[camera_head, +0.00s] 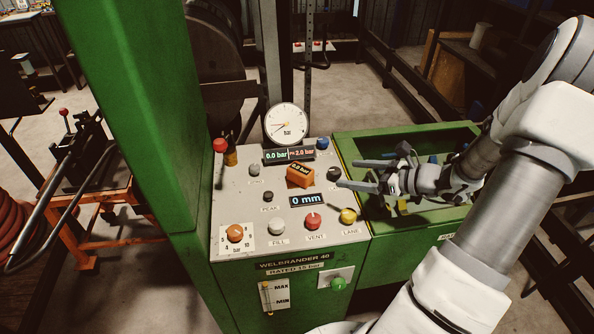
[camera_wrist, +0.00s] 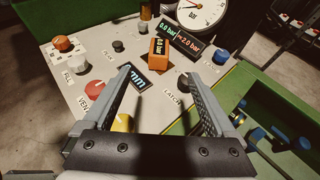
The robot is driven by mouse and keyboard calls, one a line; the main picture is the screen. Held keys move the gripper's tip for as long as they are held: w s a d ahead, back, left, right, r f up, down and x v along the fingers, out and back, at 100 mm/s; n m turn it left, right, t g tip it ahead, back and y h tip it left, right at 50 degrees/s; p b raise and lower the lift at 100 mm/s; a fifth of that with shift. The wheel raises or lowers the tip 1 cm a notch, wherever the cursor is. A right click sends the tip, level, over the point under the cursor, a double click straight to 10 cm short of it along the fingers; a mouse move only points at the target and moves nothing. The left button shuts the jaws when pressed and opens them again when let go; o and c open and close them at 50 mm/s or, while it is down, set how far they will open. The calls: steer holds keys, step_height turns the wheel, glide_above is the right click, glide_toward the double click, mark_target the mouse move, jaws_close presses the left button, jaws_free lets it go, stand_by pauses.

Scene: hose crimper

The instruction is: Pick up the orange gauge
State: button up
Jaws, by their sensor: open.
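The orange gauge (camera_head: 299,179) is a small box with a dark display reading 0.0 bar. It sits on the sloped grey control panel (camera_head: 232,200), below the 0.0 / 2.0 bar display. In the wrist view the orange gauge (camera_wrist: 158,54) stands upright ahead of the fingertips, roughly in line with the gap between them. My gripper (camera_head: 348,174) is open and empty, to the right of the gauge, with its fingers pointing left towards it. In the wrist view my gripper (camera_wrist: 157,74) shows both fingers spread over the panel, apart from the gauge.
A round dial (camera_head: 286,123) stands behind the panel. Around the gauge are a black knob (camera_head: 334,174), a 0 mm display (camera_head: 308,199), a red knob (camera_head: 312,221) and a yellow knob (camera_head: 348,215). A green post (camera_head: 135,100) rises at left; a green trough (camera_head: 400,135) lies right.

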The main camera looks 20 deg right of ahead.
mark_target(307, 172)
steer(key=x, duration=1.2)
steer(key=shift+d+f, duration=0.1)
steer(key=shift+s+f+p+x, duration=0.1)
steer(key=shift+f+p+x, duration=0.05)
steer(key=shift+x, duration=1.2)
steer(key=shift+s+f+p+x, duration=0.1)
steer(key=shift+s+p+x, duration=0.05)
steer(key=shift+x, duration=1.2)
jaws_close()
